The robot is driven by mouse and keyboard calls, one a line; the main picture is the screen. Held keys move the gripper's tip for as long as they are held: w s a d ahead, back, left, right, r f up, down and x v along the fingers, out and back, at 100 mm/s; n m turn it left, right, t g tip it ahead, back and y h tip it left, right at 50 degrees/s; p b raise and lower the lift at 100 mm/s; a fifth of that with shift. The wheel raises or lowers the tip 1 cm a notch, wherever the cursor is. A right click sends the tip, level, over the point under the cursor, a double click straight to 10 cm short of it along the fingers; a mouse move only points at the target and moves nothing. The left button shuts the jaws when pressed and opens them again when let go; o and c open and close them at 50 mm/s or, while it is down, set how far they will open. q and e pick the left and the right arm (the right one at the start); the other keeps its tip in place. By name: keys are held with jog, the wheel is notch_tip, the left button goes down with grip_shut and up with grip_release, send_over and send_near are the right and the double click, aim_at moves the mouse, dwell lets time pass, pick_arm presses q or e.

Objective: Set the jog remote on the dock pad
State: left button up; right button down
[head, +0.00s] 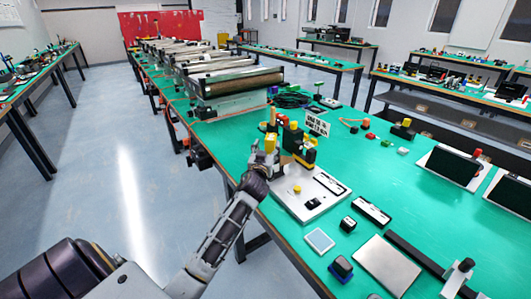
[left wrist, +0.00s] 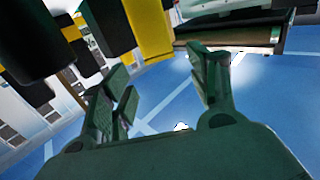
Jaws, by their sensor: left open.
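My left gripper (head: 268,160) is at the table's left edge, beside a black and yellow device (head: 303,152) on a pale base plate (head: 312,204). In the left wrist view its two fingers (left wrist: 160,92) are apart with nothing between them, and yellow and dark parts (left wrist: 150,28) hang close above. I cannot tell for certain which thing is the jog remote; a small dark handheld-like unit (head: 341,268) lies near the front edge. A small pale square with a light border (head: 319,240), possibly the dock pad, lies bare behind it. My right gripper is out of view.
A conveyor (head: 238,92) stands behind the gripper. Small black boxes (head: 372,211) and a silver plate (head: 387,265) lie on the near table, with a dark bar (head: 415,254) to their right. Green tabletop (head: 400,190) is free right of the base plate.

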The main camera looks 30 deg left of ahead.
pick_arm(q)
jog(key=shift+v, duration=1.3)
